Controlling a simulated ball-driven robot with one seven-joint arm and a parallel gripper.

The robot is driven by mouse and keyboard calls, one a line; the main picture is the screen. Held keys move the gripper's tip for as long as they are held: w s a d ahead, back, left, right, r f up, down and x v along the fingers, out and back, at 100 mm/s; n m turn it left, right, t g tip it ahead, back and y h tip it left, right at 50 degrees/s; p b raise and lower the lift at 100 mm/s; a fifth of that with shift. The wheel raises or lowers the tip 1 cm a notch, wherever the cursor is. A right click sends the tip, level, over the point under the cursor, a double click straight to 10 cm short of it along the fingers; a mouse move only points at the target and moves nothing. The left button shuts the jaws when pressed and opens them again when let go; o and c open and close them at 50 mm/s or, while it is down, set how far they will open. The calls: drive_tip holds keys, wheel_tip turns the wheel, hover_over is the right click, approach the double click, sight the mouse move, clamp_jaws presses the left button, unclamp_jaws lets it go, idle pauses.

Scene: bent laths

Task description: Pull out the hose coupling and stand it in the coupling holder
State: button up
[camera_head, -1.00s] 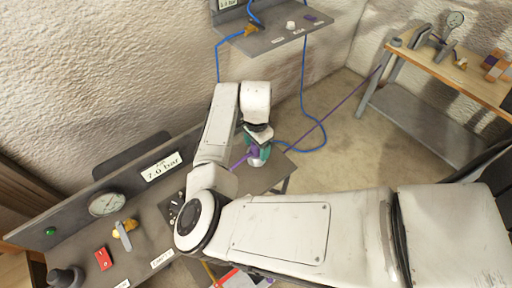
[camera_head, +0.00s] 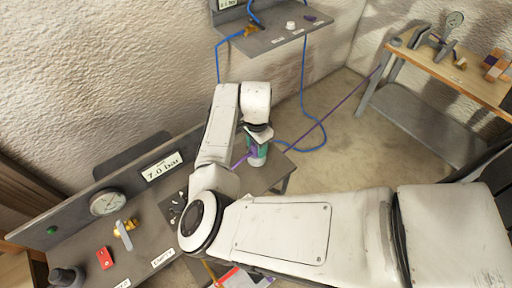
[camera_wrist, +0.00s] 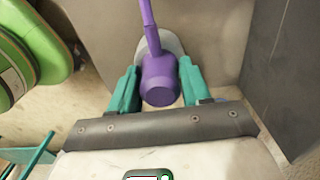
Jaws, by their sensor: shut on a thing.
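The purple hose coupling (camera_wrist: 160,80) sits between the two teal fingers of my gripper (camera_wrist: 155,88) in the wrist view, and the fingers are shut on it. A purple hose leads away from its far end. A pale rounded piece (camera_wrist: 173,46) shows behind the coupling; I cannot tell whether it is the coupling holder or whether the coupling touches it. In the head view my gripper (camera_head: 257,148) points down over the right end of the grey bench, with a bit of purple beside it. My arm hides much of that area.
A wall shelf (camera_head: 275,38) with blue hoses is behind. A wooden workbench (camera_head: 455,75) stands at the right. A green rounded object (camera_wrist: 30,60) is left in the wrist view.

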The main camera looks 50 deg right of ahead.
clamp_jaws()
drive_tip(key=shift+r, duration=0.2)
drive_tip(key=shift+r+p, duration=2.85)
drive_tip(key=shift+p, duration=0.15)
